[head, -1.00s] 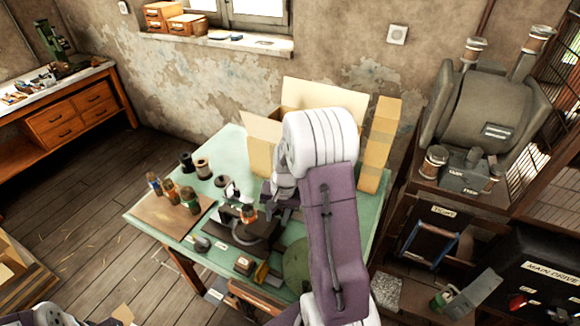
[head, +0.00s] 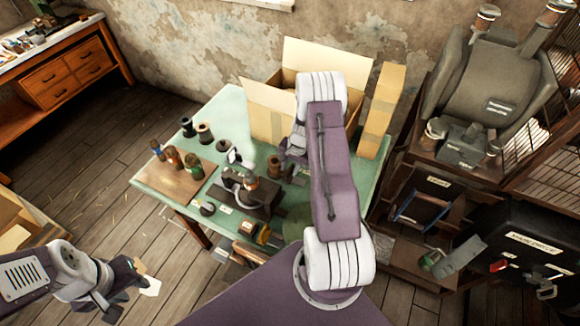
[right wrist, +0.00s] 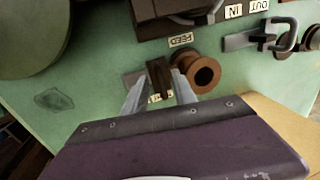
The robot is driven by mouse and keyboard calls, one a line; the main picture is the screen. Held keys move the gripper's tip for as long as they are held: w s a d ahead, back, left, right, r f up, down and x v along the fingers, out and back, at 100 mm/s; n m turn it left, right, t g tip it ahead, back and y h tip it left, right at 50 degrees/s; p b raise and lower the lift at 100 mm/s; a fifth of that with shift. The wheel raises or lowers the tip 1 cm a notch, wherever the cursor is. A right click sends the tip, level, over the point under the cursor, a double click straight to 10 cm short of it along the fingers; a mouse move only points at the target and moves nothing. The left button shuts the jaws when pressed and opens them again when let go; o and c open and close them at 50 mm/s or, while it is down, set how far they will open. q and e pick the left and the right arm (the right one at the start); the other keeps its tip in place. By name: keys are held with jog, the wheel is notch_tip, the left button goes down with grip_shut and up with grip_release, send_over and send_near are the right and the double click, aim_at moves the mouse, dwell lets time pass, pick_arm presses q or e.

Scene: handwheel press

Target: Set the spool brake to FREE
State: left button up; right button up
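In the right wrist view, a dark brown upright lever-like block (right wrist: 158,76) stands next to a brown spool (right wrist: 203,73) on the green table. I take the block to be the spool brake. A label under it is partly hidden, so its setting cannot be read. My right gripper (right wrist: 159,88) has its two fingers apart, one on each side of the block; contact is not clear. In the head view my right gripper (head: 288,165) is low over the table, mostly hidden by my arm. My left gripper (head: 135,283) is at lower left, away from the table, its fingers unclear.
A dark machine (head: 245,195) stands on the green table (head: 222,112), with a FEED label (right wrist: 181,40) beside it. An open cardboard box (head: 365,95) is behind my right arm. Bottles and small spools (head: 204,132) stand at left. A black case (head: 525,240) is at right.

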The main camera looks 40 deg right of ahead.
jog(key=shift+s+a+r, duration=0.1)
jog(key=shift+s, duration=0.05)
jog(key=shift+w, duration=0.2)
grip_shut()
dwell(1.1)
